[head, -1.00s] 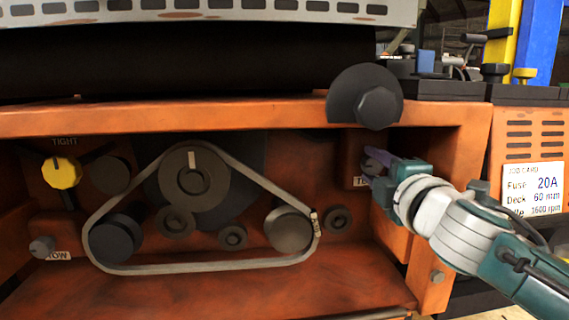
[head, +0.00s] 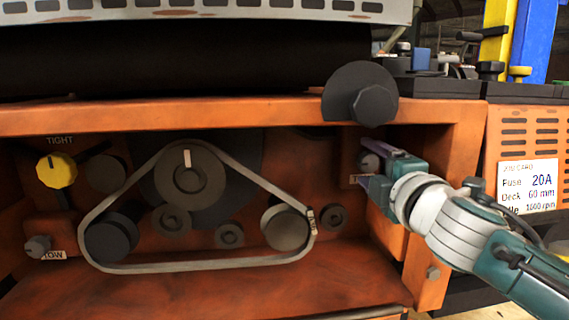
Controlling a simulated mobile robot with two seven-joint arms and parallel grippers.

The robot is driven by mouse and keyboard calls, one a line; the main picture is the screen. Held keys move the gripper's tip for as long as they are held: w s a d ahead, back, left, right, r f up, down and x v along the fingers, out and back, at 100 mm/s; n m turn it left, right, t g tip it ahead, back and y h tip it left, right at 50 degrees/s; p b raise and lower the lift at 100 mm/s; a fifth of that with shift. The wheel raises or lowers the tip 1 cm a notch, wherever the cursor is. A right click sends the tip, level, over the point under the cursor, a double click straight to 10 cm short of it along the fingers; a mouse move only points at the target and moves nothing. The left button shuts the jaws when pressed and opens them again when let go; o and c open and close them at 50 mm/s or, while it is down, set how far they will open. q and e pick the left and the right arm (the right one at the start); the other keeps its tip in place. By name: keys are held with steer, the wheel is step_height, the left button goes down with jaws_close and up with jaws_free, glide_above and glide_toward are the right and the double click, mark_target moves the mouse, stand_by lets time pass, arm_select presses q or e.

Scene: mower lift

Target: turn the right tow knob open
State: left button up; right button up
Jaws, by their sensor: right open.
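The right tow knob (head: 369,162) is a small grey round knob on the orange panel, at the right end of the recess. A white label (head: 356,180) below it is partly covered by my gripper. My right gripper (head: 379,172) is open, its purple-tipped fingers close to the knob's right side, one above and one below. I cannot tell whether they touch it. The other tow knob (head: 38,246), with a TOW label, sits at the lower left. My left gripper is not in view.
A grey belt (head: 180,267) runs around pulleys in the recess. A yellow knob (head: 57,170) under the word TIGHT is at the left. A dark round knob (head: 375,105) hangs over the recess edge above my gripper. A white card (head: 527,187) is at the right.

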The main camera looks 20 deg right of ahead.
steer(key=p+v, duration=0.1)
steer(key=v, duration=0.9)
steer(key=shift+d+r, duration=0.1)
